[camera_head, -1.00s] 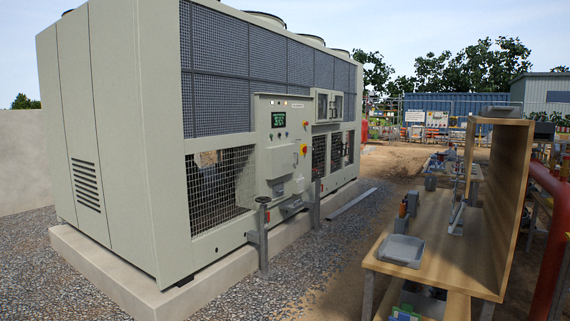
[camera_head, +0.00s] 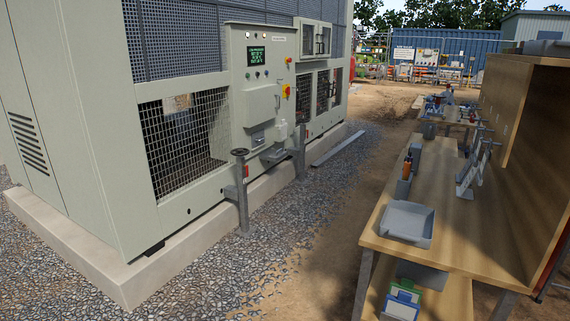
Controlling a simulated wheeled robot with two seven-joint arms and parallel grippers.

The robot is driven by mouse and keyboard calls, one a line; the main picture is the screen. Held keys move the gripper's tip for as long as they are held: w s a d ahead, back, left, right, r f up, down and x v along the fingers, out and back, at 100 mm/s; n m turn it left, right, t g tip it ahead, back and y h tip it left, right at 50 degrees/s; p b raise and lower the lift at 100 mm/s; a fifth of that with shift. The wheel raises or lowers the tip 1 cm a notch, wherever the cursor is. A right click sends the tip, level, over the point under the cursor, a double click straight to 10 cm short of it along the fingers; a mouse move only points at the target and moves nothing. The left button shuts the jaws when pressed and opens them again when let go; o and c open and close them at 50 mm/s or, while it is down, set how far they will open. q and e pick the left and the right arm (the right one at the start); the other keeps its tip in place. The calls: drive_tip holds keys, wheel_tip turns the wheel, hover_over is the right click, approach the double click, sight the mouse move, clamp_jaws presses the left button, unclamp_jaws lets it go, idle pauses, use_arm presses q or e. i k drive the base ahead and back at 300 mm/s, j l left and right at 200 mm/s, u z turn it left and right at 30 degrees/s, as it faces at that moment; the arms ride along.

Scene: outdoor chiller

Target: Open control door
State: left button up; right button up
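The control door (camera_head: 263,75) is the light grey front of a control box on the side of the big chiller (camera_head: 75,110). It looks shut. It carries a small green-lit display (camera_head: 257,56), indicator lights and a red-and-yellow switch (camera_head: 286,91) near its right edge. A grey box-like fitting (camera_head: 262,134) sits on its lower part. Neither of my grippers shows in the head view.
A post with a round handwheel (camera_head: 241,190) and a second post (camera_head: 300,150) stand in front of the chiller's concrete plinth (camera_head: 85,250). A wooden workbench (camera_head: 450,205) with a grey tray (camera_head: 407,222) is at right. Gravel and dirt between are clear.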

sight(262, 102)
drive_tip(key=i, duration=2.75)
drive_tip(key=i+l+u, duration=0.1)
drive_tip(key=i, duration=1.3)
drive_tip(key=i+l, duration=0.15)
drive_tip(key=i, duration=1.2)
drive_tip(key=i+u, duration=0.2)
drive_tip(key=i, duration=0.2)
drive_tip(key=i+l+u, duration=0.25)
drive_tip(key=i, duration=0.15)
drive_tip(key=i+l+u, duration=0.2)
drive_tip(key=i, duration=0.15)
